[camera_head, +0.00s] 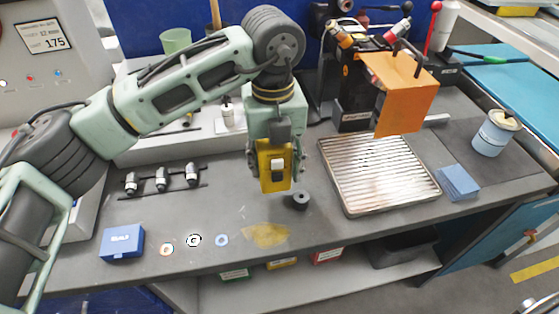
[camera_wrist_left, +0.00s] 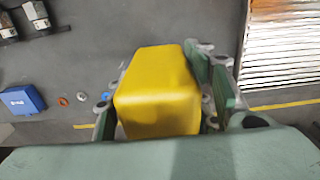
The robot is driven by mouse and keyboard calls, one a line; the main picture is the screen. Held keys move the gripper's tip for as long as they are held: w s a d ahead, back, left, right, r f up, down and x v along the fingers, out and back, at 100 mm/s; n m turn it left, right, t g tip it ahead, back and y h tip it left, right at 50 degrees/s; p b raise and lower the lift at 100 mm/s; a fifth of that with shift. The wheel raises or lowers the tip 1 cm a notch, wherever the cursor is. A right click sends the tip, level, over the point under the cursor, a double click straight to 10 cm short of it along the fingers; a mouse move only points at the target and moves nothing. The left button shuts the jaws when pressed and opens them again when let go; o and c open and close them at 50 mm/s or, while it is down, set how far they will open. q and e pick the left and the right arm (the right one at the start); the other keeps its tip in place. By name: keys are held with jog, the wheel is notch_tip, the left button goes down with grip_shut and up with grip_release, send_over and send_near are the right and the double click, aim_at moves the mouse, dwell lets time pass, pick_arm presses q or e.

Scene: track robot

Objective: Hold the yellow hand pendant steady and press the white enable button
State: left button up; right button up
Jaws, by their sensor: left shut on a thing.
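The yellow hand pendant (camera_head: 266,180) is held in my left gripper (camera_head: 277,172), above the grey bench near its middle. Its face is toward the head camera and shows a white button (camera_head: 278,165) on its upper part. In the left wrist view the yellow pendant (camera_wrist_left: 158,92) fills the middle, with the green-grey fingers of my left gripper (camera_wrist_left: 165,110) on both sides of it; the button face is hidden there. My left gripper is shut on the pendant. My right gripper is not in view.
A ribbed metal plate (camera_head: 375,172) lies right of the pendant, with an orange guard (camera_head: 403,95) behind it. A small black cylinder (camera_head: 300,200) stands close by. A blue box (camera_head: 122,243) and several small rings lie front left. A blue-white canister (camera_head: 494,135) stands far right.

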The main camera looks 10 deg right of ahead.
pick_arm(q)
jog(key=shift+w+a+f+b, duration=0.3)
jog(key=shift+a+f+b, duration=0.15)
jog(key=shift+f, duration=0.1)
jog(key=shift+w+a+f+b, duration=0.25)
jog(key=shift+a+f+b, duration=0.15)
jog(key=shift+w+a+f+b, duration=0.45)
jog(key=shift+a+f+b, duration=0.2)
jog(key=shift+f, duration=0.1)
jog(key=shift+w+a+f+b, duration=0.5)
jog(key=shift+a+f+b, duration=0.1)
jog(key=shift+f, duration=0.1)
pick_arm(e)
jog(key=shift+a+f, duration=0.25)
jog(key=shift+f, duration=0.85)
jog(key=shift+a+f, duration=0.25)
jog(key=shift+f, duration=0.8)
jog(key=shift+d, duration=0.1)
pick_arm(q)
jog(key=o, duration=0.7)
jog(key=c, duration=0.9)
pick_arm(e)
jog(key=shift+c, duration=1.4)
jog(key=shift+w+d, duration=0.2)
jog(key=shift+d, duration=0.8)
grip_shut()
